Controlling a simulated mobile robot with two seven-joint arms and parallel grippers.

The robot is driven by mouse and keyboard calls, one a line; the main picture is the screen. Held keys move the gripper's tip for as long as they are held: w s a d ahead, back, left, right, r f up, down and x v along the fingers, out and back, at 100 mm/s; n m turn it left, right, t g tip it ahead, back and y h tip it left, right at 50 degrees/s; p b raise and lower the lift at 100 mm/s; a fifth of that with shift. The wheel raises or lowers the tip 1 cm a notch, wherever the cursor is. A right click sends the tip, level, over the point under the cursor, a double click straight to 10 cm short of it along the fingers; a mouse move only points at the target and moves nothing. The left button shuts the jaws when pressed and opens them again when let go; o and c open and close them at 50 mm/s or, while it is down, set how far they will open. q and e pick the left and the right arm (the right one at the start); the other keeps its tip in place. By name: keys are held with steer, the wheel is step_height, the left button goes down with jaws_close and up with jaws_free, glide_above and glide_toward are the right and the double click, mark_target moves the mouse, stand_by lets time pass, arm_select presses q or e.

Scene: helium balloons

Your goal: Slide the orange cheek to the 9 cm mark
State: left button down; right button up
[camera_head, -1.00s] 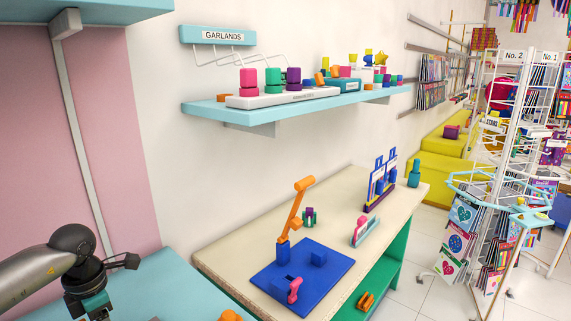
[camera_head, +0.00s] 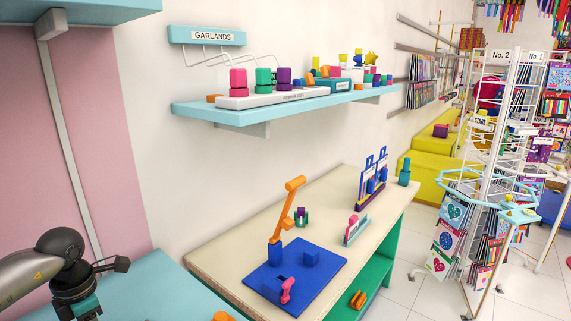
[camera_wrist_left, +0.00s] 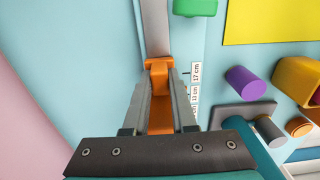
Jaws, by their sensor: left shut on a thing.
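The orange cheek (camera_wrist_left: 160,115) shows in the left wrist view as an orange block between the two grey fingers. My left gripper (camera_wrist_left: 161,76) is shut on it. A grey rail (camera_wrist_left: 155,28) runs away from the cheek toward the top of that view. Small white labels stand right of the fingers; the readable ones are a 17 cm label (camera_wrist_left: 197,72) and a 13 cm label (camera_wrist_left: 194,93). A lower label is partly covered by the right finger, and I cannot read a 9 cm mark.
Right of the rail lie a green piece (camera_wrist_left: 195,6), a purple cylinder (camera_wrist_left: 245,82), a dark grey piece (camera_wrist_left: 240,113) and orange pieces (camera_wrist_left: 299,127). A yellow sheet (camera_wrist_left: 268,20) lies at upper right. Light-blue surface left of the rail is clear. A cream table (camera_head: 225,258) stands beyond.

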arm_select(q)
steer(key=shift+s+a+p, duration=0.25)
steer(key=shift+s+a, duration=0.35)
steer(key=shift+s, duration=0.2)
steer(key=shift+s+a+p, duration=0.2)
steer(key=shift+s+a, duration=0.4)
steer(key=shift+s, duration=0.15)
steer(key=shift+s+a, duration=0.5)
steer(key=shift+s, duration=0.1)
steer(key=c, duration=0.7)
jaws_free()
steer(key=shift+r+p, duration=5.95)
steer(key=shift+r, duration=1.7)
